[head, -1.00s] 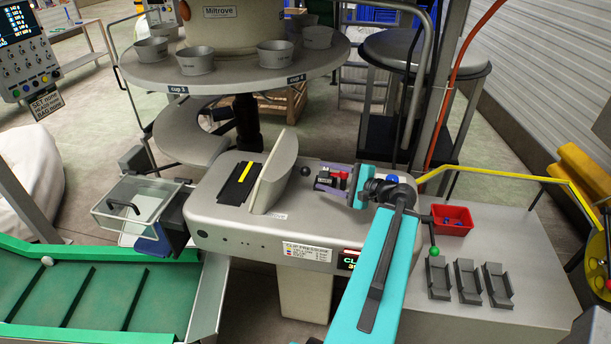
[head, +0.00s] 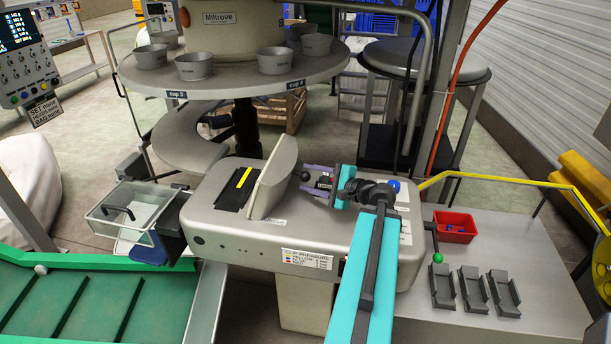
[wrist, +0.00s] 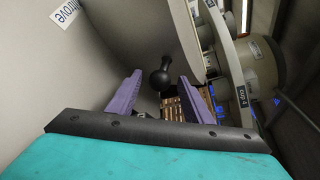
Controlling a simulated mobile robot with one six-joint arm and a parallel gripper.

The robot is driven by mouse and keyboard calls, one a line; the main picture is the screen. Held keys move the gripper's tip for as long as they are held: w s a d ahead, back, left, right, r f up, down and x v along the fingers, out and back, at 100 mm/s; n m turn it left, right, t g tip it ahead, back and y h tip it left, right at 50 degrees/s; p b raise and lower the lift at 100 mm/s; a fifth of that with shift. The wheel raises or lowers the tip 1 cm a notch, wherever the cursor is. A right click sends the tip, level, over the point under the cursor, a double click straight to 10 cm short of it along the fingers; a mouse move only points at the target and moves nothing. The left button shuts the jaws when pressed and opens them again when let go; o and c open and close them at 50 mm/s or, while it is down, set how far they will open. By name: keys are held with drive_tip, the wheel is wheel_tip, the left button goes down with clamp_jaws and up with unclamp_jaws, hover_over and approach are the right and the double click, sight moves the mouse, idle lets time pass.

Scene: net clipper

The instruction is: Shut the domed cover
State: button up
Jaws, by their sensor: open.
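The domed cover (head: 273,178) is a pale grey shell standing raised and tilted on the grey clipper machine (head: 240,228). A black ball knob (head: 304,175) is on its right side; in the wrist view the knob (wrist: 161,78) joins the cover's grey surface (wrist: 125,40) by a short stem. My gripper (head: 309,180) is open, with purple fingers pointing left at the knob. In the wrist view the knob appears between the two fingertips (wrist: 159,88), with space on both sides. I cannot tell how deep it sits between them.
A dark plate with a yellow strip (head: 243,178) lies left of the cover. A round table with cups (head: 240,78) overhangs behind. A clear-sided bin (head: 130,213) is at left. At right are a red tray (head: 455,227), a green-knobbed lever (head: 437,258) and several grey holders (head: 472,290).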

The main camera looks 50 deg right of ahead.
drive_tip(key=shift+p+x, duration=0.3)
drive_tip(key=shift+x, duration=1.05)
drive_tip(key=shift+c, duration=0.3)
clamp_jaws()
drive_tip(key=shift+d, duration=0.2)
drive_tip(key=shift+r, duration=0.15)
